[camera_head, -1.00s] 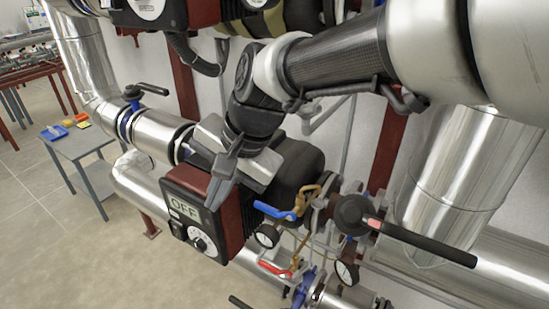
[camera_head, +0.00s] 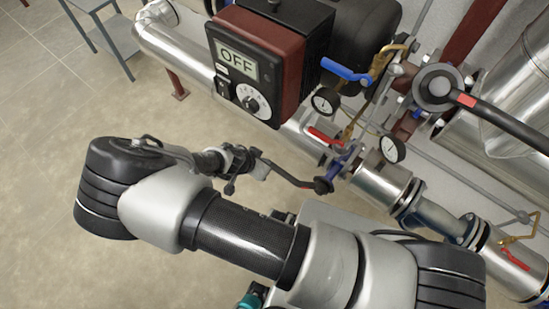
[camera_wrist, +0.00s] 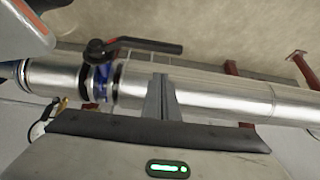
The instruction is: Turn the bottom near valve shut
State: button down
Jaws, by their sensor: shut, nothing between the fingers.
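The bottom near valve has a blue body (camera_wrist: 101,80) on a silver pipe in the wrist view, with a black lever with a red band (camera_wrist: 145,44) lying roughly along the pipe. In the head view the lever (camera_head: 290,177) runs left from its dark hub, and its far end overlaps my gripper (camera_head: 262,170). In the wrist view my gripper (camera_wrist: 160,78) is shut and empty. Its fingers show in front of the pipe, right of the valve body and apart from the lever in the picture. I cannot tell the depth between them.
A red and black pump box reading OFF (camera_head: 252,65) stands behind. A blue-handled valve (camera_head: 346,71), gauges (camera_head: 392,149), a red small handle (camera_head: 325,136) and a large black lever (camera_head: 500,120) are to the right.

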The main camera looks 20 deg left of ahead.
jog(key=w+f, duration=0.1)
jog(key=w, duration=0.1)
jog(key=b, duration=0.1)
send_over(276, 167)
jog(key=shift+t, duration=0.3)
jog(key=f, duration=0.5)
jog(key=d+f, duration=0.1)
jog(key=f, duration=0.1)
jog(key=shift+s+f, duration=0.4)
notch_tip(276, 167, down, 3)
jog(key=shift+s+a+r+b, duration=0.1)
jog(key=shift+s+r+b, duration=0.1)
jog(key=shift+b, duration=0.15)
jog(key=shift+s+a+f, duration=0.1)
jog(key=shift+s+f, duration=0.05)
jog(key=shift+f, duration=0.6)
jog(key=shift+f+b, duration=0.15)
jog(key=shift+b, duration=0.2)
